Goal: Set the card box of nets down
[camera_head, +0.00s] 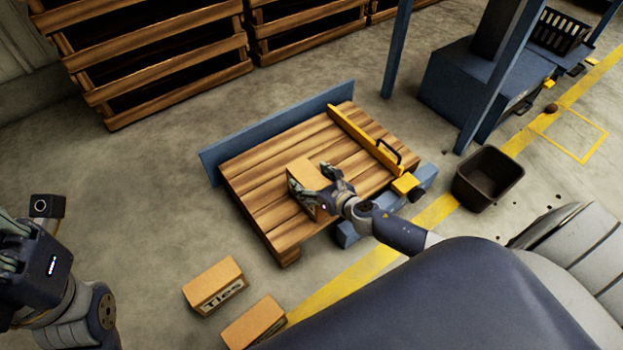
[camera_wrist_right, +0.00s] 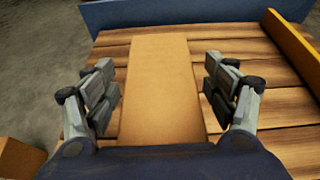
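A plain brown card box (camera_head: 303,174), whose label does not show, is at the wooden pallet (camera_head: 262,170) and appears to rest on its slats. In the right wrist view the box (camera_wrist_right: 162,88) lies lengthwise between the fingers of my right gripper (camera_wrist_right: 162,92). The fingers are spread, with a narrow gap on both sides of the box. In the head view my right gripper (camera_head: 318,180) is at the box's near end. My left gripper (camera_head: 18,245) is at the far left edge, away from the pallet, and its fingers are partly cut off.
A blue board (camera_head: 275,128) backs the pallet, and a yellow bar (camera_head: 362,140) crosses its right part. Two card boxes stand on the floor: one marked "Ties" (camera_head: 213,282) and another (camera_head: 254,322). A dark bin (camera_head: 488,178) stands right. Slatted crates (camera_head: 160,50) stand behind.

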